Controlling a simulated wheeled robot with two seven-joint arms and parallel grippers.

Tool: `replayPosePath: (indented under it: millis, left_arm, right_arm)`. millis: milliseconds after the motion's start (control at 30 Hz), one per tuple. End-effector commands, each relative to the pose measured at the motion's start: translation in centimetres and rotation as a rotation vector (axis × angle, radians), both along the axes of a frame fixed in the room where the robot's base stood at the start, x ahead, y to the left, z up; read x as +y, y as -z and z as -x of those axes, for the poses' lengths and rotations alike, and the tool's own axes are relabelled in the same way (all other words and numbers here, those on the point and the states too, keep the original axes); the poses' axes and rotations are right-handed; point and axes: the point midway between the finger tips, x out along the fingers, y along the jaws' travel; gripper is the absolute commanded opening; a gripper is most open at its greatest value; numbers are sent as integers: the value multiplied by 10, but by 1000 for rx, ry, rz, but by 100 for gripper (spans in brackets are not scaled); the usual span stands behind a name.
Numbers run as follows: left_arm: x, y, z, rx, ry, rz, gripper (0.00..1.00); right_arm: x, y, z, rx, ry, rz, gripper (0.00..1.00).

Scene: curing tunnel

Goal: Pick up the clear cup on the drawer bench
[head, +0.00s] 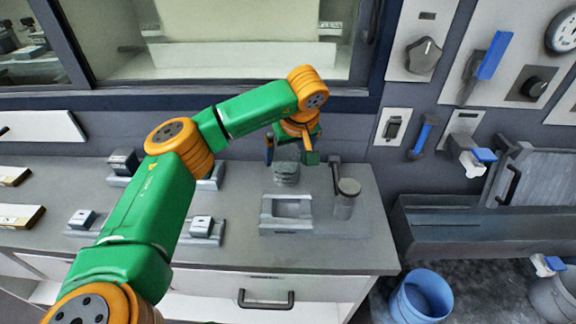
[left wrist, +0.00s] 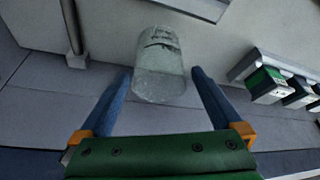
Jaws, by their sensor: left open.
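The clear cup (head: 286,173) stands on the grey drawer bench (head: 345,245), near its back, behind a grey tray-like fixture. In the left wrist view the cup (left wrist: 160,62) is a pale translucent cylinder with dark marks. My left gripper (head: 290,156) is open just behind and above the cup in the head view. In the left wrist view its two blue fingers (left wrist: 161,74) are on either side of the cup's near end, with gaps showing on both sides. I cannot tell how deep the cup is between them. My right gripper is not in view.
The grey fixture (head: 263,215) and a metal cylinder with a post (head: 346,198) stand close to the cup. Several small devices sit left along the bench. A window and wall are behind; a blue bucket (head: 421,297) is on the floor at right.

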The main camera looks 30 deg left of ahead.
Motion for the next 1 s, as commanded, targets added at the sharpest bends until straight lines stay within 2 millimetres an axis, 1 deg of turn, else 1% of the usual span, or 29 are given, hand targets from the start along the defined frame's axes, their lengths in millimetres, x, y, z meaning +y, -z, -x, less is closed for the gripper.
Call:
replayPosePath:
  millis: [33, 100, 167, 233, 367, 400, 467, 500, 567, 600, 667, 867, 1000]
  left_arm:
    - [5, 4, -2, 6, -4, 0, 100]
    - [9, 18, -5, 5, -3, -1, 100]
    - [11, 24, -7, 3, -1, -1, 100]
    - [11, 28, -8, 1, 0, 1, 100]
    - [11, 28, -8, -1, 0, 1, 100]
    - [11, 28, -8, -1, 0, 1, 97]
    - [11, 28, -8, -1, 0, 1, 81]
    - [11, 28, -8, -1, 0, 1, 70]
    - [11, 28, -8, 0, 0, 1, 54]
    - [11, 28, -8, 0, 0, 1, 43]
    - [11, 28, -8, 0, 0, 1, 27]
    - [11, 28, -8, -1, 0, 1, 27]
    - [11, 20, -9, -3, -1, 1, 27]
  right_arm:
    - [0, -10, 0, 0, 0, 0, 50]
    - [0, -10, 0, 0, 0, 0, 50]
    - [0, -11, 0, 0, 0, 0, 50]
    - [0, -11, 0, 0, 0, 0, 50]
    - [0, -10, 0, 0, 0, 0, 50]
    - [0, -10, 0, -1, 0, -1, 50]
    - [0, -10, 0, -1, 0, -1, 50]
    - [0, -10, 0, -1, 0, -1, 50]
    - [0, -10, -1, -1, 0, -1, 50]
    - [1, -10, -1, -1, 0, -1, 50]
    - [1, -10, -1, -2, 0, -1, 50]
    - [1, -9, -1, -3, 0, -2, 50]
    - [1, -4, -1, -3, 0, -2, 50]
